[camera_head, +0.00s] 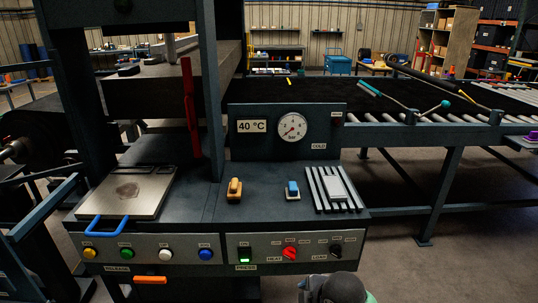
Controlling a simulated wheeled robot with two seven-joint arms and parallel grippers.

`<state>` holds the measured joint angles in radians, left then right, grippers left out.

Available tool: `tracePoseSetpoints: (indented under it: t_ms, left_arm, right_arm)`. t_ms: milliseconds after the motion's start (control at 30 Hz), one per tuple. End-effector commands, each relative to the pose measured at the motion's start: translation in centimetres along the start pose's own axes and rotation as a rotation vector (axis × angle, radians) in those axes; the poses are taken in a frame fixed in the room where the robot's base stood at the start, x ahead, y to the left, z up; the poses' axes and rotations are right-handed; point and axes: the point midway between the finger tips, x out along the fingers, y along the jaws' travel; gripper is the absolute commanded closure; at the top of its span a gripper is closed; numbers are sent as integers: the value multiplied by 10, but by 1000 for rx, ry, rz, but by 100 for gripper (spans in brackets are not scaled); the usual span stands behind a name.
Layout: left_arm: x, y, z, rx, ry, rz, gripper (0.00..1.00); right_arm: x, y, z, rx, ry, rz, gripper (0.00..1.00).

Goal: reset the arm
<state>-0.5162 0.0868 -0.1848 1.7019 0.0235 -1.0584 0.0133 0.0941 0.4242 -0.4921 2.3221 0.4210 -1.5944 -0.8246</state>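A dark grey rounded part of my own arm (338,289) shows at the bottom edge, right of the middle, in front of the press panel. It looks like the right arm's wrist end. Its fingers cannot be made out, and nothing held can be seen. My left arm and gripper are not in view. The press (289,177) stands before me with its shelf and control panel.
Buttons and a red knob (290,253) line the front. A roller conveyor (440,120) runs right.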

Motion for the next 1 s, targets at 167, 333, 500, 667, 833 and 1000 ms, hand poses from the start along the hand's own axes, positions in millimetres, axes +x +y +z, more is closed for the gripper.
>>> tracePoseSetpoints:
  t_ms: [167, 333, 500, 667, 833, 1000]
  left_arm:
    - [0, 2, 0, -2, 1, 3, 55]
    - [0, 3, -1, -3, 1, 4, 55]
    - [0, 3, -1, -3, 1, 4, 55]
    - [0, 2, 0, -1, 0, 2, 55]
    - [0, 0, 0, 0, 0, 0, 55]
    - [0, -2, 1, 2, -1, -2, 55]
  right_arm:
    - [4, -37, 14, 244, -17, -1, 22]
    - [4, -72, 33, 482, -52, 5, 22]
    - [2, -110, 56, 721, -104, 13, 22]
    - [-4, -148, 80, 938, -169, 27, 22]
    - [-12, -177, 99, 1095, -226, 48, 22]
    - [-17, -198, 112, 1198, -270, 62, 22]
